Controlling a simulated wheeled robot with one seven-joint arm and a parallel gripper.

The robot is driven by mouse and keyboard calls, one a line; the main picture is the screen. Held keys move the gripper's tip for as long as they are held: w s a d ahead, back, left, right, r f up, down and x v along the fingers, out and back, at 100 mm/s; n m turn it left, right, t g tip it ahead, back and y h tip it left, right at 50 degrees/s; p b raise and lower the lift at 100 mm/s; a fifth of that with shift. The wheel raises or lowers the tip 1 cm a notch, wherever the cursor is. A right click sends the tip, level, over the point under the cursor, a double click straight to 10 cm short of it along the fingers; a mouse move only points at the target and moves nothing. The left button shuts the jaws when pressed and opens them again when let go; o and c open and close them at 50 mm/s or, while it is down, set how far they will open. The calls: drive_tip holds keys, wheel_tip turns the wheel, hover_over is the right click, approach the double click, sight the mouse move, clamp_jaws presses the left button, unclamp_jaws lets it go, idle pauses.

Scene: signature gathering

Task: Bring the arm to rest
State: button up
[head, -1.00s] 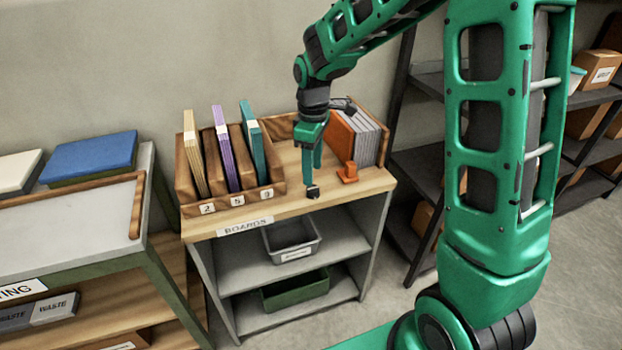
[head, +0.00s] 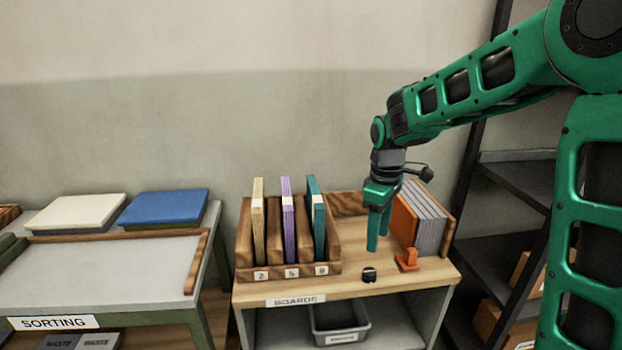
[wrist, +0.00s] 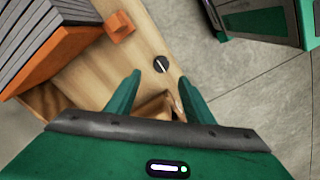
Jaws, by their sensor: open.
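My green gripper (head: 379,232) hangs above the wooden top of the boards stand (head: 350,286), fingers pointing down. It is open and empty; the wrist view also shows its two fingers (wrist: 155,98) apart with nothing between them. A small black round piece (head: 369,274) lies on the stand top, in front of the fingers and apart from them. It also shows in the wrist view (wrist: 160,64). My arm reaches in from the right, bent at the elbow, with the wrist pointing down.
A wooden rack (head: 290,268) with cream, purple and teal boards stands left of my gripper. Grey boards (head: 427,217) and an orange block (head: 407,260) are close on the right. The sorting table (head: 110,270) is at left, dark shelving (head: 515,200) at right.

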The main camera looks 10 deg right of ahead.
drive_tip(key=s+d+r+m, duration=0.3)
drive_tip(key=s+d+m, duration=0.2)
drive_tip(key=s+d, duration=0.3)
drive_tip(key=s+d+m, duration=0.4)
drive_tip(key=s+m, duration=0.1)
drive_tip(key=s, duration=0.6)
drive_tip(key=s+d+f+m, duration=0.1)
drive_tip(key=s+d+m, duration=0.3)
drive_tip(key=s, duration=0.8)
drive_tip(key=shift+s+m, duration=0.2)
drive_tip(key=shift+m, duration=0.9)
drive_tip(key=shift+w+d+f, duration=0.1)
drive_tip(key=shift+w+f, duration=0.05)
drive_tip(key=shift+w+f, duration=0.2)
drive_tip(key=shift+w, duration=0.3)
